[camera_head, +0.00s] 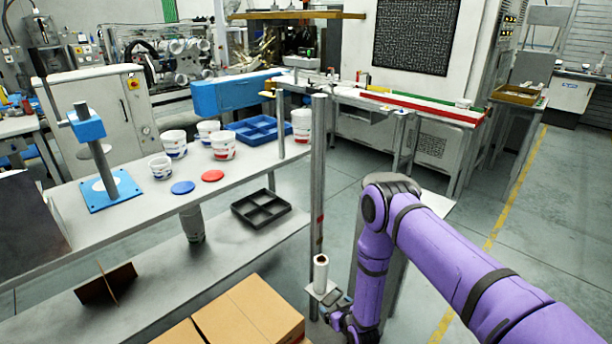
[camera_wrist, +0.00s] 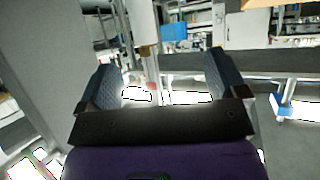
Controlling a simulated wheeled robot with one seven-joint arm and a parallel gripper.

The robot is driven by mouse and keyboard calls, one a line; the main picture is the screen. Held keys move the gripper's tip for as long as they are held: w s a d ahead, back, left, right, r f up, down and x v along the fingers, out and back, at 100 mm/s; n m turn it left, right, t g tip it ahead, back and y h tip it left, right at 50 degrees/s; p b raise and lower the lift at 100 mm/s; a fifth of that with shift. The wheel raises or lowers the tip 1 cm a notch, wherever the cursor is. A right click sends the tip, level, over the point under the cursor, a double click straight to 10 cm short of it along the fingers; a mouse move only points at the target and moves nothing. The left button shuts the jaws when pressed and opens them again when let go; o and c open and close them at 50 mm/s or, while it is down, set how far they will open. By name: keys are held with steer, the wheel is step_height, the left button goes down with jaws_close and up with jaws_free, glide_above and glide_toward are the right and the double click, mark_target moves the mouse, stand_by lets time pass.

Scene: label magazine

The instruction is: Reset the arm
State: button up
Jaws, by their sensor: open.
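My gripper (camera_head: 340,308) hangs low at the end of my purple arm, beside the grey post at the bench's right end. In the wrist view my gripper (camera_wrist: 160,85) has its two fingers wide apart, with nothing held between them. A white roll (camera_head: 320,272) stands upright on a small plate (camera_head: 322,291) just left of and above my gripper in the head view. In the wrist view a pale upright cylinder shows beyond the fingers; I cannot tell whether it is the same roll.
A bench (camera_head: 250,163) holds white tubs, a blue lid (camera_head: 183,187), a red lid (camera_head: 213,176), a blue divided tray (camera_head: 262,130) and a blue-based stand (camera_head: 110,190). Its lower shelf carries a black divided tray (camera_head: 261,208). Cardboard boxes (camera_head: 250,312) stand in front. Floor at right is clear.

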steer(key=w+d+r, duration=0.1)
steer(key=w+r, duration=0.2)
steer(key=r, duration=0.5)
steer(key=w+d+r+g+h, duration=0.1)
steer(key=w+r, duration=0.3)
steer(key=r, duration=0.4)
steer(key=w+d+r, duration=0.1)
steer(key=w+r, duration=0.2)
steer(key=r, duration=0.5)
steer(key=s+d+r+m+g+h, duration=0.1)
steer(key=s+d+r, duration=0.15)
steer(key=r, duration=0.95)
steer(key=s+d+r+g+h, duration=0.1)
steer(key=d+r, duration=0.3)
steer(key=r, duration=0.8)
steer(key=s+d+r+m+g+h, duration=0.1)
steer(key=s+d+r, duration=0.2)
steer(key=s+r, duration=0.5)
steer(key=s+d+r+m, duration=0.1)
steer(key=s+d+r, duration=0.2)
steer(key=s+r, duration=0.5)
steer(key=s+d+r+g, duration=0.1)
steer(key=s+d+r, duration=0.1)
steer(key=s, duration=1)
steer(key=s+d+r+m+g, duration=0.1)
steer(key=s+d+r, duration=0.1)
steer(key=s, duration=1)
steer(key=shift+s+d+r+m+h, duration=0.3)
steer(key=shift+d+r, duration=0.05)
steer(key=shift+r, duration=0.45)
